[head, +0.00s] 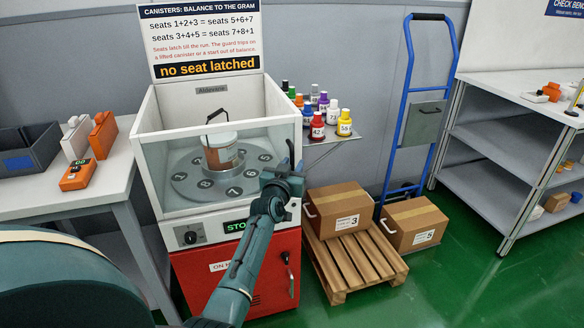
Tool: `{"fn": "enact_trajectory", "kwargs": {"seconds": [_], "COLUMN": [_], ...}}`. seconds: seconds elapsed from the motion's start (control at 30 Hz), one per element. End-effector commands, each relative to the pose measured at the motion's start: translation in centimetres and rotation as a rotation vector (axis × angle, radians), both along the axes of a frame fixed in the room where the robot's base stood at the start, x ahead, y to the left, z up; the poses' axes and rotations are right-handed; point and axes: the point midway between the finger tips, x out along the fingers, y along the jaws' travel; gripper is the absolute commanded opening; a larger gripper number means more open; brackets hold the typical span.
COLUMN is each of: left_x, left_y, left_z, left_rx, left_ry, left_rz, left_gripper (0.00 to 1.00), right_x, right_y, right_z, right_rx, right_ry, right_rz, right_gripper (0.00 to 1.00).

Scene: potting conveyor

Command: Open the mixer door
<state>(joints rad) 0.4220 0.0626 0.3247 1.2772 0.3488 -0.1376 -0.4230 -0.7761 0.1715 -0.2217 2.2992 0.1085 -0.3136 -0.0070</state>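The mixer (143,122) is a white box with a see-through front pane (160,168), which looks shut, on a red cabinet (254,283). Inside, a grey numbered turntable (187,187) bears a white-and-brown canister (221,152) with a black handle. My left gripper (294,160) is at the right edge of the mixer front, fingers pointing up. Its fingertips are small and dark; I cannot tell whether they hold or touch anything. The arm hides part of the cabinet and the green STOP display (233,226). My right gripper is not in view.
A sign (205,40) above reads "no seat latched". A left table (112,170) holds orange devices and a dark bin (28,150). Several bottles (318,130) stand on a shelf to the right. A pallet (345,262) with a carton (338,208) and a blue hand truck (408,110) stand right.

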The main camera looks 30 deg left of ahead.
Motion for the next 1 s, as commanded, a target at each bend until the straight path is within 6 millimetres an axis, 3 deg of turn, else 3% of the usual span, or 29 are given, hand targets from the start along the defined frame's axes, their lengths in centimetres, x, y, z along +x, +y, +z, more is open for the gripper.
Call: {"fn": "enact_trajectory", "kwargs": {"seconds": [0.17, 0.5, 1.0], "left_x": [-0.02, -0.03, -0.22], "left_y": [-0.02, -0.03, -0.11], "left_z": [0.00, -0.02, -0.04], "left_rx": [0.000, 0.000, 0.001], "left_ry": [0.000, 0.001, 0.001], "left_rz": [0.000, 0.000, -0.004], "left_gripper": [0.29, 0.01, 0.00], "right_x": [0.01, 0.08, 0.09], "right_y": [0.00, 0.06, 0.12], "right_z": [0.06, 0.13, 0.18], "right_rx": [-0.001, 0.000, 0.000], "right_ry": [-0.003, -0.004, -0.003], "right_rz": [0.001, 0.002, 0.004], "right_gripper": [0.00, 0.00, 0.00]}}
